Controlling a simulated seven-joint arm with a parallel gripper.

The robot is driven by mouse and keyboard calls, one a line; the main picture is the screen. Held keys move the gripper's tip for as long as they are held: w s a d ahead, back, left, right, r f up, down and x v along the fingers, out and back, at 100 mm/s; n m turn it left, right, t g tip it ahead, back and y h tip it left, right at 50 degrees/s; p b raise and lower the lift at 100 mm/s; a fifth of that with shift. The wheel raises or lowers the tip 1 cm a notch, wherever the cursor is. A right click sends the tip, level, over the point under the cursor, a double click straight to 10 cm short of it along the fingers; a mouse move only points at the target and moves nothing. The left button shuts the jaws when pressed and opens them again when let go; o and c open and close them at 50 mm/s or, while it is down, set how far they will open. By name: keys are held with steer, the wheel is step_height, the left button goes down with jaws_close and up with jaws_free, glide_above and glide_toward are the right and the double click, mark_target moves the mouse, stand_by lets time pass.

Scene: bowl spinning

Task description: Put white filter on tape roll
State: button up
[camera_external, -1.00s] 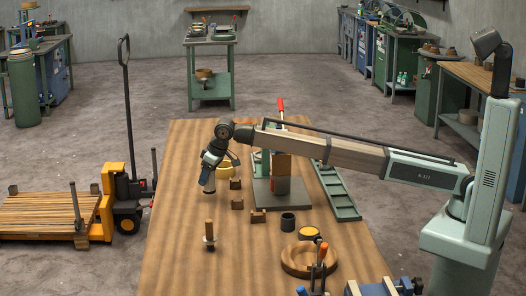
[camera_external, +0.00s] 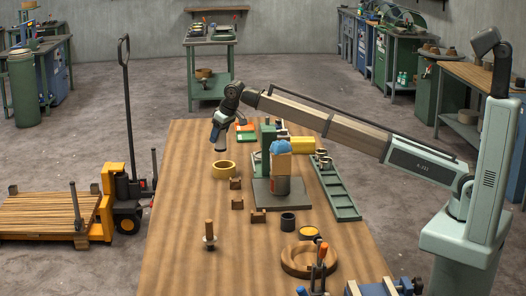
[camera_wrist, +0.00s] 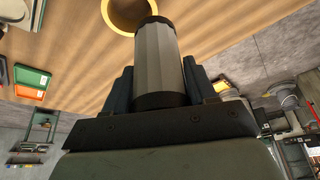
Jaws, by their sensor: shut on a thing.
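The white filter (camera_wrist: 157,60) is a pale ribbed cylinder with dark bands at both ends. My gripper (camera_wrist: 159,82) is shut on it, with a finger on each side in the wrist view. In the external view my gripper (camera_external: 219,133) holds the filter (camera_external: 217,142) a little tilted, above the table. The yellow tape roll (camera_external: 223,177) lies flat on the table below it in the picture, apart from the filter. In the wrist view the roll (camera_wrist: 112,22) shows beyond the filter's far end, which hides part of it.
Right of the roll stand a grey-green stand (camera_external: 277,202) with a blue-topped block and a green tray (camera_external: 338,192). Small brown blocks (camera_external: 236,184) sit close in front of the roll. The table's left side is mostly clear.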

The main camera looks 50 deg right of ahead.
steer(key=w+d+r, duration=0.2)
steer(key=w+d, duration=0.1)
steer(key=d, duration=0.2)
steer(key=n+y, duration=0.2)
steer(key=n, duration=0.2)
glide_above(222, 165)
steer(key=shift+g, duration=0.3)
steer(key=shift+w+d+f, duration=0.1)
steer(key=shift+d+f, duration=0.05)
steer(key=shift+f, duration=2.3)
steer(key=shift+d+f, duration=0.1)
steer(key=shift+f, duration=2.35)
steer(key=shift+f, duration=0.1)
steer(key=o, duration=1.1)
steer(key=v, duration=1.2)
steer(key=shift+a, duration=0.15)
steer(key=shift+w, duration=0.1)
